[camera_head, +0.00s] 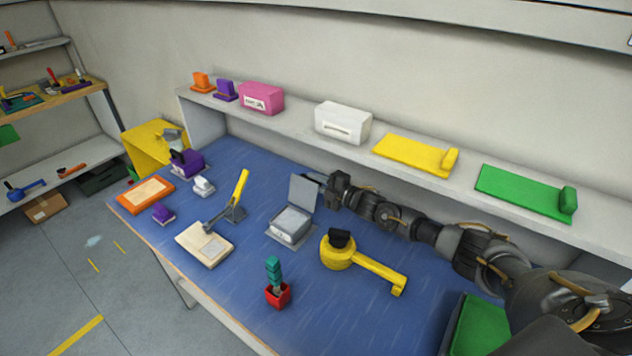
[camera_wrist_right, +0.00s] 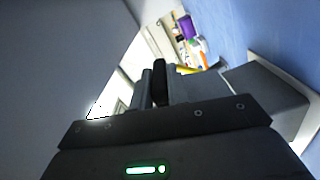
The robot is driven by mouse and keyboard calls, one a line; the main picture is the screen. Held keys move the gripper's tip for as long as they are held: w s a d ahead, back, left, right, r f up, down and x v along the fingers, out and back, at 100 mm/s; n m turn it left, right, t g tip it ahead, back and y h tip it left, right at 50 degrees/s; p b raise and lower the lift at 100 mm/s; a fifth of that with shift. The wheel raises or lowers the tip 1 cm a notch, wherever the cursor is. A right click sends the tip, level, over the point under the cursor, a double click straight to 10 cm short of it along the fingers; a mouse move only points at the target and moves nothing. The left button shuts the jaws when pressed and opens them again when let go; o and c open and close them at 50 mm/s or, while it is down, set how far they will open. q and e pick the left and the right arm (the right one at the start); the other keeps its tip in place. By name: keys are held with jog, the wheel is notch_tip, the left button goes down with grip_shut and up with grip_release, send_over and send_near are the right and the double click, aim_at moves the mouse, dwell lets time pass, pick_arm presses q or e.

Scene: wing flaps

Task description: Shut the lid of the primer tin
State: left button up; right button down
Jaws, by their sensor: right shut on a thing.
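The primer tin, which I take to be the grey box (camera_head: 290,224) with a hinged lid, stands on the blue bench mat. Its grey lid (camera_head: 302,193) stands open, roughly upright at the back edge. My right gripper (camera_head: 325,181) reaches in from the right and is at the upper right of the lid, shut on it. In the right wrist view, the fingers (camera_wrist_right: 160,88) are close together with a small dark piece between them. The grey block to their right (camera_wrist_right: 268,98) seems to be the tin's body. My left gripper is not in view.
A yellow round tool with a long handle (camera_head: 372,266) lies right of the tin. A red pot with a teal handle (camera_head: 277,292) stands in front. A yellow-levered clamp (camera_head: 236,194) is to the left. A shelf (camera_head: 300,128) with boxes runs behind.

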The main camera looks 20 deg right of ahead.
aim_at(307, 188)
dwell(0.4)
jog(key=a+n, duration=0.1)
jog(key=n, duration=0.1)
jog(key=s+a+r+n+b, duration=0.1)
jog(key=n, duration=0.1)
jog(key=s+a+r+n, duration=0.1)
jog(key=shift+a+n, duration=0.35)
jog(key=shift+n, duration=0.05)
jog(key=shift+s+a+f, duration=0.1)
jog(key=shift+s+a, duration=0.1)
jog(key=shift+a, duration=0.1)
jog(key=shift+s+a, duration=0.15)
jog(key=shift+a, duration=0.1)
jog(key=c, duration=1.4)
grip_release()
jog(key=shift+o, duration=0.2)
jog(key=shift+s+d+b, duration=0.1)
jog(key=shift+b, duration=0.2)
